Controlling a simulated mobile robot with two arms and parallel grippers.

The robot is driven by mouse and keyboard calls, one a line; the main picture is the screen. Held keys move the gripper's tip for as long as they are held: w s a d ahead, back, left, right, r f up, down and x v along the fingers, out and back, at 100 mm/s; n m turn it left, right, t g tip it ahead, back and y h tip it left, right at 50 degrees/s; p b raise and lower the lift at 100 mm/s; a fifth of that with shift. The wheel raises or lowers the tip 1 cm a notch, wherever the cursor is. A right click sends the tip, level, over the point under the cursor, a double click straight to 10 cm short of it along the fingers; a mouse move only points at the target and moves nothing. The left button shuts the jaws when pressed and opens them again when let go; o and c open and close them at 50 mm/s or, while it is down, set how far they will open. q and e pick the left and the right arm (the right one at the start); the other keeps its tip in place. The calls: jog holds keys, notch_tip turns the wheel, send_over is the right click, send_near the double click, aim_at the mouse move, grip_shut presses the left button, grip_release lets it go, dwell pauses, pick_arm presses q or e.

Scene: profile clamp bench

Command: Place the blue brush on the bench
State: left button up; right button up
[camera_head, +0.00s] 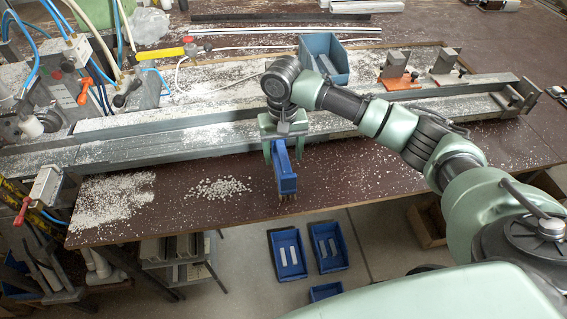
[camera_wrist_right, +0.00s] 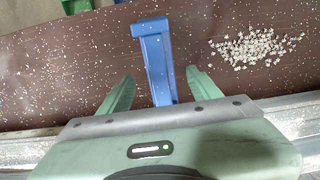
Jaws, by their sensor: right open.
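The blue brush (camera_head: 286,180) is at the front edge of the brown bench (camera_head: 370,180), its bristle end toward the edge. In the right wrist view the blue brush (camera_wrist_right: 157,62) extends from between the fingers toward the bench edge. My right gripper (camera_head: 282,150) is over the rear part of the brush. In the right wrist view its fingers (camera_wrist_right: 158,88) are open, one on each side, with a gap on both sides. I cannot tell whether the brush rests fully on the bench. My left gripper is not in view.
A pile of white chips (camera_head: 218,188) lies left of the brush. The long metal profile rail (camera_head: 200,140) runs behind it. A blue bin (camera_head: 323,58) stands farther back. Blue bins (camera_head: 287,254) stand on the floor below the edge. Bench right of the brush is mostly clear.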

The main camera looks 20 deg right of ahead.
notch_tip(320, 180, up, 8)
jog(key=shift+f+b, duration=0.15)
jog(key=shift+b, duration=0.4)
